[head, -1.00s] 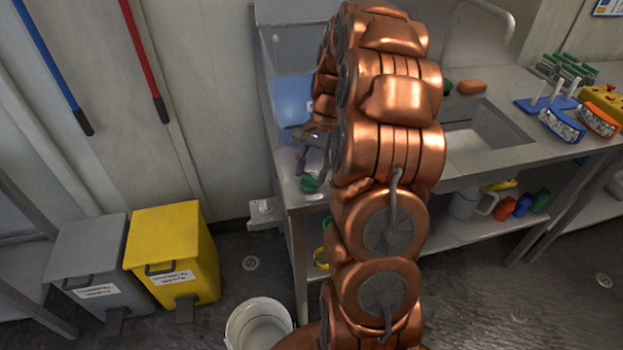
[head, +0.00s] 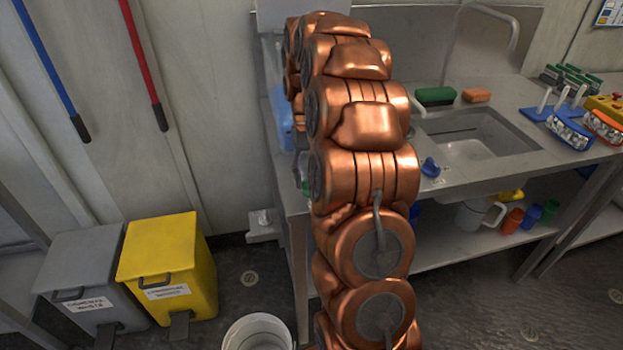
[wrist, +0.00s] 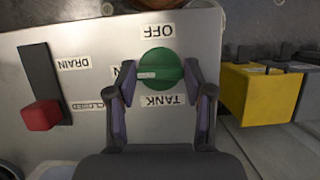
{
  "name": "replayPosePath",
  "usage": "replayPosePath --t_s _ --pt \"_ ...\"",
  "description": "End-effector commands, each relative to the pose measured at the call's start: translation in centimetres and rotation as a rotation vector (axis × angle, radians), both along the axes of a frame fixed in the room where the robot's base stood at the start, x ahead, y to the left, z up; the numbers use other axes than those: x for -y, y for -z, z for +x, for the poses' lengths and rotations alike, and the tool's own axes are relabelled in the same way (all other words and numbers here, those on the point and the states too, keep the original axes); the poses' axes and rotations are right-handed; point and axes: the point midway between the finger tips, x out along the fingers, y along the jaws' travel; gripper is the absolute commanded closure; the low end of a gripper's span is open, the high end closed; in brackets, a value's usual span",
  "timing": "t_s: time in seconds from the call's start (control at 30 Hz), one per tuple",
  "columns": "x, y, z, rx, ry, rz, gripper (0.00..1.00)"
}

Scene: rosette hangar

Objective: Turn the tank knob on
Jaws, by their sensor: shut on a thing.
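The green tank knob (wrist: 163,72) sits on a metal panel (wrist: 222,50) in the wrist view, where the lettering appears upside down. The OFF label (wrist: 154,31) lies above it in the picture and the TANK label (wrist: 162,100) below. A pale mark on the knob points left, toward a label partly hidden by a finger. My gripper (wrist: 160,75) is shut on the knob, one finger at each side. In the head view my arm hides the gripper; only a bit of green (head: 306,189) shows at the arm's left edge.
A red drain handle (wrist: 41,114) is left of the knob. The yellow bin (head: 168,262) and grey bin (head: 85,277) stand left of the sink counter (head: 470,182). A white bucket (head: 257,334) is on the floor. A blue knob (head: 430,168) is on the counter.

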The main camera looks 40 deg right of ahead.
Motion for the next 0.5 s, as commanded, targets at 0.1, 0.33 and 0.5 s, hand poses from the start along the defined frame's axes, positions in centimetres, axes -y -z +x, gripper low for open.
replayPosePath --t_s 0.1,0.33,0.5 --pt "-0.07 0.12 0.09 0.001 -0.031 0.000 0.83" --pt "-0.08 0.08 0.08 0.002 -0.053 0.001 0.83" --pt "-0.08 0.07 0.08 0.002 -0.054 0.001 0.83"
